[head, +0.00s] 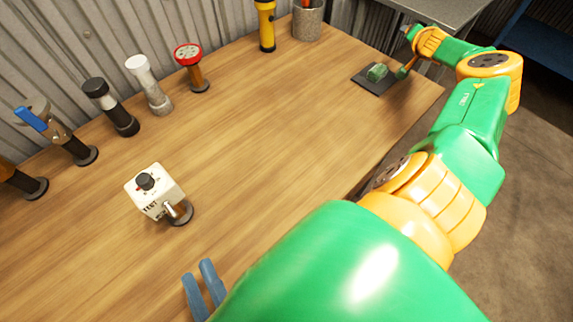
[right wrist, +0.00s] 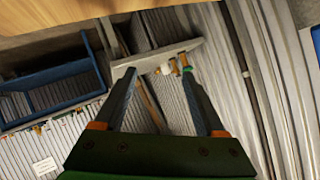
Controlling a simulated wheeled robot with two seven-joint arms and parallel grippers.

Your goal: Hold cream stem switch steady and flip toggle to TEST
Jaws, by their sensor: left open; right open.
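The cream stem switch (head: 163,181) stands on the wooden table at left in the head view, its cream box on a short stem with a dark round base (head: 183,215). A black knob (head: 145,181) is on its face, with the word TEST below. My left gripper (head: 197,269) is open and empty, below and apart from the switch. My right gripper (right wrist: 155,75) is open and empty in the right wrist view, away from the switch.
Several upright fittings stand along the table's back, including a blue-handled valve (head: 45,123), a white-topped one (head: 147,84) and a red-topped one (head: 190,66). A yellow flashlight (head: 265,25) and a cup (head: 307,20) stand farther back. The table's middle is clear. My arm covers the front right.

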